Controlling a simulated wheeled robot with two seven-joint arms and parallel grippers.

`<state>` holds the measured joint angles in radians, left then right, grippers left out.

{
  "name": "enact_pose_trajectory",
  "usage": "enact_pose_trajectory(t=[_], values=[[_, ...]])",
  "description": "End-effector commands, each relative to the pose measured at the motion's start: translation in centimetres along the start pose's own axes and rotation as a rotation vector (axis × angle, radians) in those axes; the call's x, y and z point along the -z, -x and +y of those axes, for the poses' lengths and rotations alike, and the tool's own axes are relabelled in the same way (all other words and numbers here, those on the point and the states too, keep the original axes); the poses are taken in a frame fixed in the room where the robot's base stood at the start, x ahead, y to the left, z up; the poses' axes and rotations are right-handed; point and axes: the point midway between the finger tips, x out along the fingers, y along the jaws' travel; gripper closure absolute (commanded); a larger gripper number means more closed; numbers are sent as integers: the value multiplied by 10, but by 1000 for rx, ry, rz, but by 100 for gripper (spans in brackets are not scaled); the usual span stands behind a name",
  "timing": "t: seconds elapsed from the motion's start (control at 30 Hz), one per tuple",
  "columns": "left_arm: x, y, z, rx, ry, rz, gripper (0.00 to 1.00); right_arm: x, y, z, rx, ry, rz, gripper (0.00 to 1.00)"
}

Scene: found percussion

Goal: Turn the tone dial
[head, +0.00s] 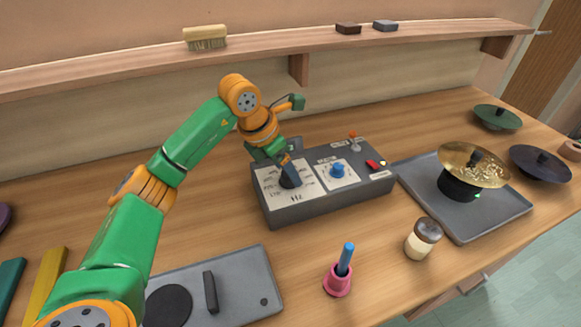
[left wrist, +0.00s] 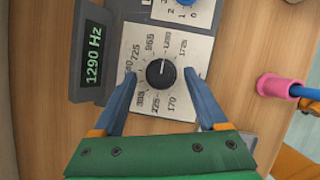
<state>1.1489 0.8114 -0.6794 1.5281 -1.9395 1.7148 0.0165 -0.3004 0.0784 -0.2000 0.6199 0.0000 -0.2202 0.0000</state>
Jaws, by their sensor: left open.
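The tone dial (left wrist: 160,73) is a round black knob with a white pointer mark, on a white plate (left wrist: 178,105) printed with numbers. The mark points roughly toward the top of the left wrist view, near 965 and 1285. A display (left wrist: 93,55) reads 1290 Hz in green. In the head view the dial (head: 290,178) sits on the left part of a dark grey box (head: 325,203). My left gripper (left wrist: 161,80) is open, with one finger on each side of the dial and visible gaps to it. My right gripper is not in view.
A blue knob (head: 338,171), a red switch (head: 372,165) and a small orange-tipped lever (head: 353,138) are on the same box. A pink cup with a blue stick (head: 338,280) and a jar (head: 422,240) stand in front. A tray (head: 480,228) with a brass cymbal (head: 472,165) is right.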

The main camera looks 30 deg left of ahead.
Motion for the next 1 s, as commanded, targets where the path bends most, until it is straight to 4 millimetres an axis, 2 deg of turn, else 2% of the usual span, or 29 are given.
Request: enact_pose_trajectory(t=[0.1,0.27,0.3,0.5,0.57,0.6,1.0], values=[[0,-7,0,1,0,0,24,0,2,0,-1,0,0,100],[0,-8,0,0,0,-1,24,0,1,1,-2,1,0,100],[0,-8,0,0,0,-1,27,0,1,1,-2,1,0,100],[0,-8,0,0,0,-1,81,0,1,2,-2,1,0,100],[0,-8,0,0,0,-1,97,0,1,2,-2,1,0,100],[0,-8,0,0,-1,-1,100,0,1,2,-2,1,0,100],[-1,-6,1,40,-97,-1,100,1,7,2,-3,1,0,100]])
